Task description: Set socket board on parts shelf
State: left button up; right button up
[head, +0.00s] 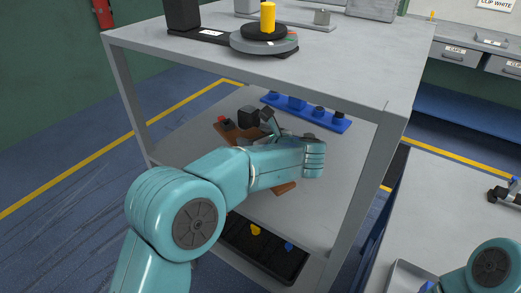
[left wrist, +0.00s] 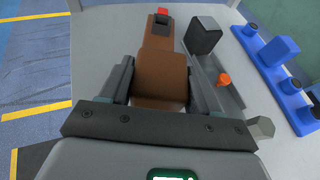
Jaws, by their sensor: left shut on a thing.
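My left gripper (head: 268,128) reaches into the middle level of a grey metal shelf unit (head: 360,190). In the left wrist view its two fingers (left wrist: 161,82) are shut on the sides of a brown board-like piece (left wrist: 160,75) with a red and black part at its far end. The brown piece also shows in the head view (head: 227,132), partly hidden by my arm. A blue board (head: 305,112) with several upright blue and dark pieces lies farther back on that level. I cannot tell which one is the socket board.
A black block (left wrist: 203,36) and an orange knob (left wrist: 224,79) stand close right of the held piece. The top shelf carries a round grey stand (head: 264,42) with a yellow cylinder. A black tray (head: 262,250) sits below. A grey bench (head: 440,200) stands right.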

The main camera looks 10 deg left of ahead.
pick_arm(q)
notch_tip(320, 180, down, 5)
jog(key=shift+f, duration=0.1)
jog(key=shift+s, duration=0.2)
jog(key=o, duration=1.5)
jog(key=shift+w+f, duration=0.1)
jog(key=shift+w, duration=0.05)
jog(key=shift+o, duration=0.2)
jog(key=shift+r, duration=0.25)
jog(key=b+v, duration=0.1)
jog(key=v, duration=0.6)
jog(key=shift+s+d, duration=0.2)
jog(key=shift+s, duration=0.1)
